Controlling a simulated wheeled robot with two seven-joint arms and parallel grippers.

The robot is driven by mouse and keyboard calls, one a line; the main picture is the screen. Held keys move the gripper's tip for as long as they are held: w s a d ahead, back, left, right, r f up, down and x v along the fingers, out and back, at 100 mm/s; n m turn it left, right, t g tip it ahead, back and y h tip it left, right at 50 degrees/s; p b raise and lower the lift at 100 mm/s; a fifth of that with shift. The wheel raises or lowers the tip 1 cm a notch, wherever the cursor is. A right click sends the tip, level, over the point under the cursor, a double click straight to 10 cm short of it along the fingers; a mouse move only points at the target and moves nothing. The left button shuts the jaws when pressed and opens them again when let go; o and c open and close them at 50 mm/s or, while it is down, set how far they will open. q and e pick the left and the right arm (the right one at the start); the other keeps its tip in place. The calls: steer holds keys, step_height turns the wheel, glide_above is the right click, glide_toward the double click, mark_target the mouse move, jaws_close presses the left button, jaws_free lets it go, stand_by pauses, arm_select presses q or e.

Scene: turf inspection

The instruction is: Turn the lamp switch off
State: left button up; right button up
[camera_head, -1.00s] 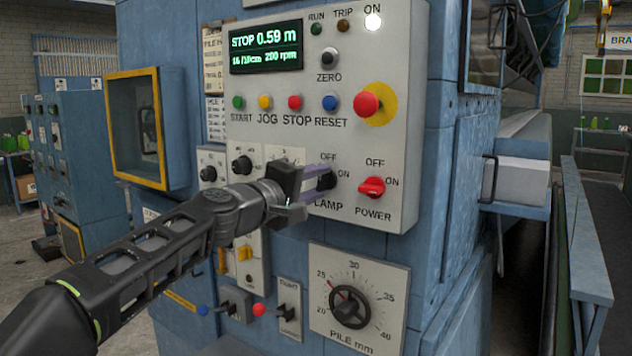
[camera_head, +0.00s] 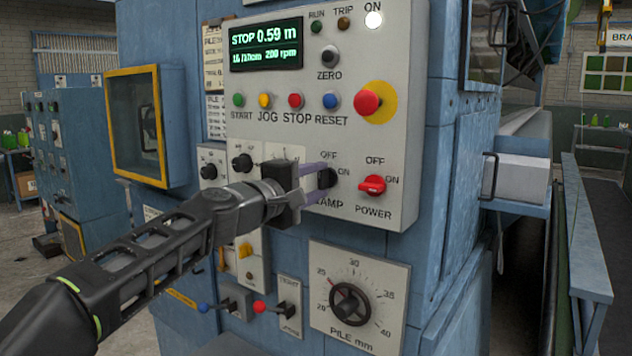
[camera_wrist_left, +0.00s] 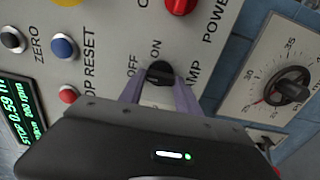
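The lamp switch is a black rotary knob (camera_head: 327,178) on the grey control panel, with OFF above it, ON at its right and LAMP below. In the wrist view the knob (camera_wrist_left: 159,72) shows near the middle, beside the OFF and ON labels. My left gripper (camera_head: 312,184) is at the knob, with its pale purple fingers extended toward the panel. In the wrist view the open left gripper (camera_wrist_left: 159,88) has one finger on each side of the knob. Contact is not clear, and the fingers partly hide the knob and the LAMP label. My right gripper is not in view.
The red POWER switch (camera_head: 372,186) sits close right of the lamp knob. A red mushroom button (camera_head: 367,103) and several push buttons are above. The PILE mm dial (camera_head: 350,305) is below. A white indicator (camera_head: 374,20) under ON is lit.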

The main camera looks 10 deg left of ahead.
arm_select(q)
steer(key=o, duration=0.4)
steer(key=shift+c, duration=0.2)
steer(key=shift+s, duration=0.1)
steer(key=b+v, duration=0.1)
steer(key=v, duration=0.6)
steer(key=shift+s+b, duration=0.25)
steer(key=shift+b, duration=0.15)
steer(key=shift+a, duration=0.1)
